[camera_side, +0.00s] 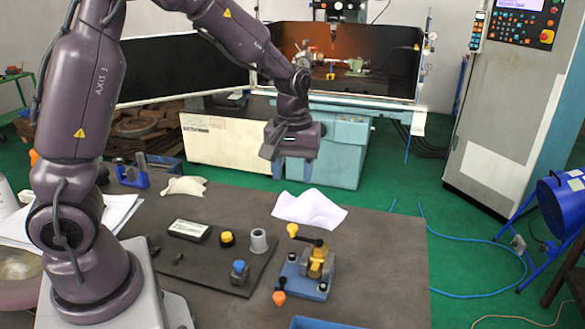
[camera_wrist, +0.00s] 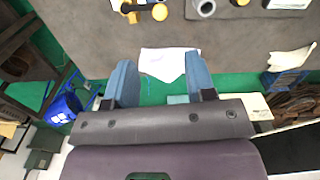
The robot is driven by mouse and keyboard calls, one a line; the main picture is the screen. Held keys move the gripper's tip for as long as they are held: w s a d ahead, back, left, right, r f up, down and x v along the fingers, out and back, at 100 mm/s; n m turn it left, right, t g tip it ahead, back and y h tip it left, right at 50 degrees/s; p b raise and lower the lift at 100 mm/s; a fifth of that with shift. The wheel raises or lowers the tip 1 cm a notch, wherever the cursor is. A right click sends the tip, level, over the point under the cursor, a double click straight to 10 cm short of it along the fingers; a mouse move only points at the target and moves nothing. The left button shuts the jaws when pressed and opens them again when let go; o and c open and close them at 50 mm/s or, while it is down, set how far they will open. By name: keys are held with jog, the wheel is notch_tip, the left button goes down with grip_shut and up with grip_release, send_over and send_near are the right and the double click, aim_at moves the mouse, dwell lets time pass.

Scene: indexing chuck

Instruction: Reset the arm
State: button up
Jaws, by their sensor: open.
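My gripper (camera_side: 293,170) hangs high above the far edge of the table in the side view, pointing down. In the wrist view my gripper (camera_wrist: 160,68) shows two blue fingers spread wide apart with nothing between them. The indexing chuck (camera_side: 318,263), a brass-coloured body on a blue base with a yellow knob and an orange knob, stands on the table, well below and apart from my gripper. In the wrist view part of the chuck (camera_wrist: 131,8) shows at the top edge, cut off by the frame.
A dark mat holds a grey ring (camera_side: 258,240), a yellow-topped part (camera_side: 227,238), a blue-topped part (camera_side: 239,272) and a labelled box (camera_side: 189,231). White paper (camera_side: 309,209) and a pale cloth (camera_side: 185,186) lie near the far edge. A machine (camera_side: 270,140) stands behind the table.

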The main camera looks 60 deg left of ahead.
jog(key=shift+r, duration=0.2)
jog(key=s+d+r+m+t, duration=0.2)
jog(key=s+r+m, duration=0.3)
jog(key=s, duration=0.3)
jog(key=s+d+r+m+t, duration=0.3)
jog(key=s+d+r+m, duration=0.2)
jog(key=s+r, duration=0.2)
jog(key=shift+s+r+t, duration=0.15)
jog(key=shift+s+t, duration=0.15)
jog(key=shift+s, duration=0.4)
